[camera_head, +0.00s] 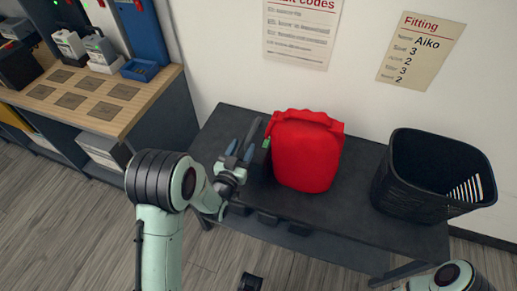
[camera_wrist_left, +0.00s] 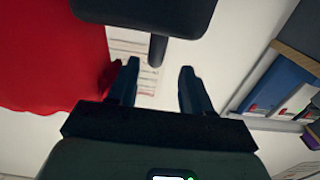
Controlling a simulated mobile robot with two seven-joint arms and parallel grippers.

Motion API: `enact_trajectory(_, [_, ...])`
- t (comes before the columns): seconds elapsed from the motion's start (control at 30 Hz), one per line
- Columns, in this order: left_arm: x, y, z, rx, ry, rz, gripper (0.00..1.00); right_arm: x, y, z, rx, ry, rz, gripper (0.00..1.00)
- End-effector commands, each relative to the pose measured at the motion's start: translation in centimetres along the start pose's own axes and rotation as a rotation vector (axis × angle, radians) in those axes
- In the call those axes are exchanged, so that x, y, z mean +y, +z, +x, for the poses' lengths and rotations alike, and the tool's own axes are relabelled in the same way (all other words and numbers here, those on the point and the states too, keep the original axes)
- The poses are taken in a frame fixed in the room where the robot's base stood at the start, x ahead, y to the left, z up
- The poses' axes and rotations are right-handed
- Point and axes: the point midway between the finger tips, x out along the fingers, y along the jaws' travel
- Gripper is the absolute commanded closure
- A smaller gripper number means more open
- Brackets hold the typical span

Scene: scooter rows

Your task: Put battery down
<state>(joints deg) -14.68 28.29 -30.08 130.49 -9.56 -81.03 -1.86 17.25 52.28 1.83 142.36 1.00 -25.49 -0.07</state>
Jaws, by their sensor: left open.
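My left gripper (camera_head: 238,164) is over the left part of the black table (camera_head: 350,205), just left of a red canister. Its two fingers (camera_wrist_left: 158,88) are open, with nothing visible clamped between them. A dark object (camera_head: 251,134) shows right by the fingertips; I cannot tell for certain whether it is the battery. In the left wrist view a dark slab with a short peg (camera_wrist_left: 145,14) lies beyond the fingertips, the peg pointing toward the gap between them. Light-coloured units (camera_head: 69,44) with lights stand on the wooden bench. My right gripper is out of view.
The red canister (camera_head: 305,150) stands upright close to the right of my left gripper, and fills the left of the left wrist view. A black basket (camera_head: 430,190) is at the table's right end. A wooden-topped bench (camera_head: 100,95) with dark square pads and a blue tray (camera_head: 140,70) is at left.

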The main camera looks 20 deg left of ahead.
Motion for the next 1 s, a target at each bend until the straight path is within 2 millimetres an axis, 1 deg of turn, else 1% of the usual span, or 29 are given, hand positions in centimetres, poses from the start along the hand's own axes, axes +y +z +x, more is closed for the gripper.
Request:
enact_trajectory(0.03, [0.1,0.0,0.7,0.0,0.001,0.0,0.5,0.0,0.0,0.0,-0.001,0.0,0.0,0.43])
enact_trajectory(0.27, [0.2,0.1,2.3,-0.001,0.002,0.0,0.5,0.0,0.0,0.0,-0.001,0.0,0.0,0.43])
enact_trajectory(0.43, [0.9,0.3,4.9,-0.001,0.003,0.0,0.5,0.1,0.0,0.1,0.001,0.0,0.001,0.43])
enact_trajectory(0.53, [0.7,0.3,6.1,-0.002,0.001,0.0,0.5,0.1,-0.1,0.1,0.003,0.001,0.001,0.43])
enact_trajectory(0.63, [0.7,0.3,6.7,-0.003,0.0,-0.002,0.5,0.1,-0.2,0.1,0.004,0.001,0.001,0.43])
enact_trajectory(0.83, [0.7,0.3,6.8,-0.004,0.0,-0.003,0.5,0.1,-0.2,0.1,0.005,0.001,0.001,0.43])
enact_trajectory(0.87, [0.7,0.3,6.7,-0.004,0.0,-0.003,0.54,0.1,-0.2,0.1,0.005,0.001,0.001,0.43])
enact_trajectory(0.9, [0.7,0.3,6.7,-0.004,0.0,-0.003,0.67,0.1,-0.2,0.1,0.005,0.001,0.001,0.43])
enact_trajectory(0.97, [0.7,0.3,6.7,-0.004,0.0,-0.002,0.86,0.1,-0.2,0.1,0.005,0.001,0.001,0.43])
enact_trajectory(1.0, [0.7,0.3,6.7,-0.004,0.0,-0.002,0.99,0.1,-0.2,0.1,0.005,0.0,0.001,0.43])
